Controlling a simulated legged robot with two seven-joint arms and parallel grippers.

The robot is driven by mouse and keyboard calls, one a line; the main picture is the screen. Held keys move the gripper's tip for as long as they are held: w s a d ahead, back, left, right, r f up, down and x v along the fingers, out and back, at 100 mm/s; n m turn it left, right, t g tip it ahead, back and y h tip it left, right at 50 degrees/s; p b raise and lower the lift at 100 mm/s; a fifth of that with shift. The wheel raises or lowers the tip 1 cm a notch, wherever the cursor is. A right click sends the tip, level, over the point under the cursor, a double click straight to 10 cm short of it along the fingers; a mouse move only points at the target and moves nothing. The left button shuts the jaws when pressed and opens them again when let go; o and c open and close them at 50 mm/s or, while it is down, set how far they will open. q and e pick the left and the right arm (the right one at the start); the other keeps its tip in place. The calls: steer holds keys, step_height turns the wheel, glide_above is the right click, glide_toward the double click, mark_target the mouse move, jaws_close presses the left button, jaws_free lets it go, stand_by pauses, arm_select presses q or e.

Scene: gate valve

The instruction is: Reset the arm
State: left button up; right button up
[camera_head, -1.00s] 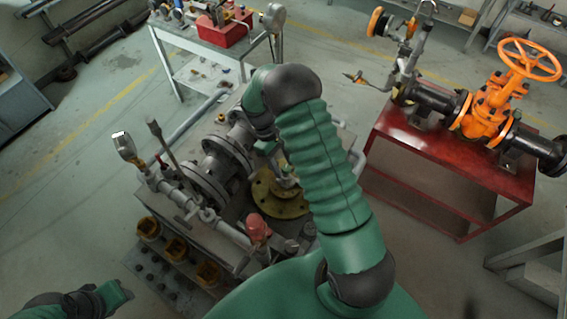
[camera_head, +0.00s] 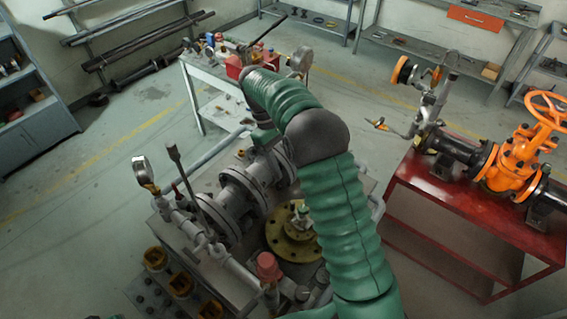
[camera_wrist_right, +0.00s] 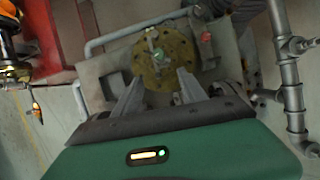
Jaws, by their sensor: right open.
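My right arm (camera_head: 345,215), in a green ribbed cover with a dark joint, reaches from the lower right up over the pipe bench in the head view. Its gripper is hard to make out there. In the right wrist view my right gripper (camera_wrist_right: 160,76) is open and empty, its two grey fingers apart. Beyond the fingertips lies a round brass-coloured flange (camera_wrist_right: 163,57) with a small fitting at its centre. The same flange shows in the head view (camera_head: 283,240), partly covered by my arm. My left gripper is out of view.
Grey flanged pipework with a gauge (camera_head: 143,171) and a red-capped valve (camera_head: 268,267) stands on the bench near the arm. A red stand (camera_head: 450,215) carries an orange gate valve (camera_head: 515,160) on the right. Floor is clear at left.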

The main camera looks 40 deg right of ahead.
steer(key=shift+w+r, duration=0.1)
steer(key=shift+r, duration=0.05)
steer(key=shift+d, duration=0.1)
steer(key=s+a+f+m+t+b, duration=0.1)
steer(key=s+a+f+t+b, duration=0.1)
steer(key=s+a+f, duration=0.3)
steer(key=s+a+f+m+t+y+b, duration=0.1)
steer(key=s+a+f+t+b, duration=0.2)
steer(key=s+a+f, duration=0.3)
steer(key=s+a+t, duration=0.1)
steer(key=s+a, duration=0.2)
steer(key=s, duration=0.1)
steer(key=shift+a+m+t, duration=0.3)
steer(key=shift+a+t, duration=0.1)
